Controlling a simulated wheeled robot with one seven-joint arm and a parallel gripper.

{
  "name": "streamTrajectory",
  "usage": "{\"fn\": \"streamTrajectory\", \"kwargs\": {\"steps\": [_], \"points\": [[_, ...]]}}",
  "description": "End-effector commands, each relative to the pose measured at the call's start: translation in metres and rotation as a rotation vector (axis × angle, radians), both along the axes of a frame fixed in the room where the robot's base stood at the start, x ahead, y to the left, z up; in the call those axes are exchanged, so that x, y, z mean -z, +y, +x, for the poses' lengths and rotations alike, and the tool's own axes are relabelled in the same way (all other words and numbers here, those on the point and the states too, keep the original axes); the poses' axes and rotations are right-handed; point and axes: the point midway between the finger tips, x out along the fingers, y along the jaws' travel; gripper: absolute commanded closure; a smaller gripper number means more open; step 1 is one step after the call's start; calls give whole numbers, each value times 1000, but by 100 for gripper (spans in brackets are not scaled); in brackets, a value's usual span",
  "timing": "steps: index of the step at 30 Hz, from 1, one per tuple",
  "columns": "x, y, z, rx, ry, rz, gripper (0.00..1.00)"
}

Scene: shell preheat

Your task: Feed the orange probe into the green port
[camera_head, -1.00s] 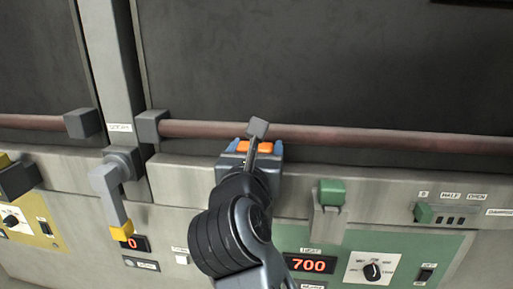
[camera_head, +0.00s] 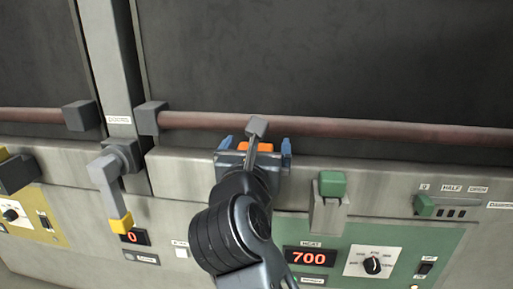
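The orange probe (camera_head: 257,147) shows only as a small orange part between the fingertips; the rest is hidden behind my gripper and wrist. My gripper (camera_head: 255,150) is at the grey ledge below the dark oven front. Its blue fingertips stand wide, with gaps on both sides of the orange part, so it is open around it. No green port opening can be made out. A green block (camera_head: 332,184) sits on a grey bracket right of my gripper. I cannot tell whether the probe sits in a port.
A brown rail (camera_head: 350,128) runs across just beyond my gripper. A grey lever with a yellow end (camera_head: 121,224) hangs at left. The green panel (camera_head: 435,240) at lower right has a red 700 display (camera_head: 309,257) and a knob (camera_head: 373,265).

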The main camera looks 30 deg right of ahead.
Motion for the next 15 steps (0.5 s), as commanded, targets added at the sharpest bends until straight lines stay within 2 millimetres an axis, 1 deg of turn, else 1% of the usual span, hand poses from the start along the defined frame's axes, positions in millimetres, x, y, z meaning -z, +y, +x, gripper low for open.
{"fn": "streamTrajectory", "kwargs": {"steps": [5,8,15], "points": [[1,1,-1,-1,1,0,0],[1,7,-7,-3,1,-1,0],[2,29,-38,-4,1,-1,0]]}}
